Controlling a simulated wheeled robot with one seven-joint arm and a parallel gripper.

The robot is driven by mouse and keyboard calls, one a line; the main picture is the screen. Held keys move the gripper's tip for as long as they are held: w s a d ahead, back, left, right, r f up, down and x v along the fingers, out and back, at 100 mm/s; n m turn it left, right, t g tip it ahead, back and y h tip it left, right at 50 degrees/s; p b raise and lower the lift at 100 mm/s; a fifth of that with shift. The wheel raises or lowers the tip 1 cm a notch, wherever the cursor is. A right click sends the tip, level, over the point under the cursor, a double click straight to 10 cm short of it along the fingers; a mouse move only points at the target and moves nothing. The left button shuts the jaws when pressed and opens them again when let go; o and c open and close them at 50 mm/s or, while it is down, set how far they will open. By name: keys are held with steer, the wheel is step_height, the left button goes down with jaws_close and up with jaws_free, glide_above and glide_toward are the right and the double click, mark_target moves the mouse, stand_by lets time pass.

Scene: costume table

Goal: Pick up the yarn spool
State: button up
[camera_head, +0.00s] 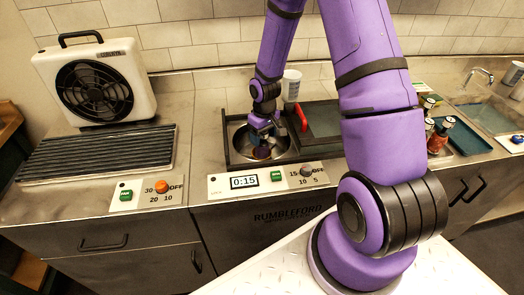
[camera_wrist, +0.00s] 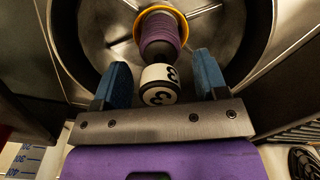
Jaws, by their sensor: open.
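The yarn spool (camera_wrist: 160,36), wound in purple with a yellow-orange rim, is inside a round metal basin (camera_wrist: 95,25) in the wrist view. It also shows small in the head view (camera_head: 262,153), partly hidden by my gripper (camera_head: 264,135). In the wrist view my gripper (camera_wrist: 161,62) is open, with its blue fingers apart on either side of a white and black cylinder marked "3" (camera_wrist: 158,82). This cylinder lies in line with the spool, closer to the wrist camera; whether the two are joined, I cannot tell. The spool is just beyond the fingertips.
A panel with a 0:15 display (camera_head: 244,181) is in front of the basin. A dark lid with a red handle (camera_head: 302,118) and a white cup (camera_head: 291,85) are close by. The basin wall surrounds the spool.

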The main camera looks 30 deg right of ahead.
steer(key=shift+f, duration=0.75)
jaws_close()
